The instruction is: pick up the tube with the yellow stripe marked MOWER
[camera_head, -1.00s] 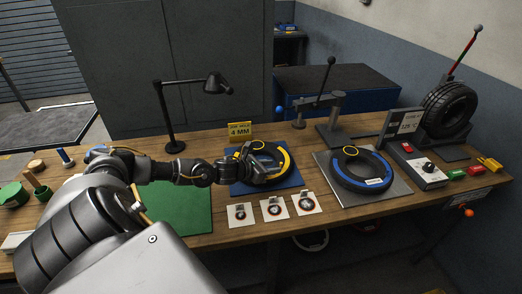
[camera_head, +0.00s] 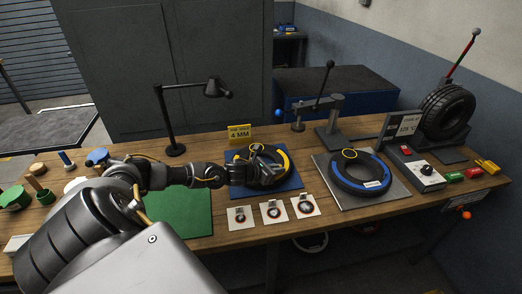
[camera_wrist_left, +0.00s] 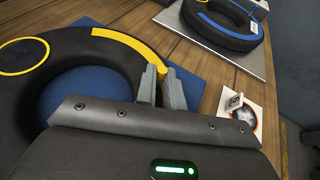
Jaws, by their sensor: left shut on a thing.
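The black tube with a yellow stripe (camera_head: 281,158) lies on the blue mat (camera_head: 290,183) in the head view, with a yellow ring mark on its far side. The word MOWER cannot be read. My left gripper (camera_head: 265,174) reaches over the tube from the left and hides part of it. In the left wrist view its two grey fingers (camera_wrist_left: 161,86) are shut on the tube's wall by one end of the yellow stripe (camera_wrist_left: 130,42). Whether the tube is clear of the mat cannot be told. My right gripper is not in view.
A blue-striped tube (camera_head: 361,184) lies on a grey plate (camera_head: 400,190) to the right. Three white cards (camera_head: 273,211) lie in front of the blue mat. A black lamp (camera_head: 174,148) and a yellow 4 MM sign (camera_head: 239,132) stand behind. A green mat (camera_head: 185,220) is at left.

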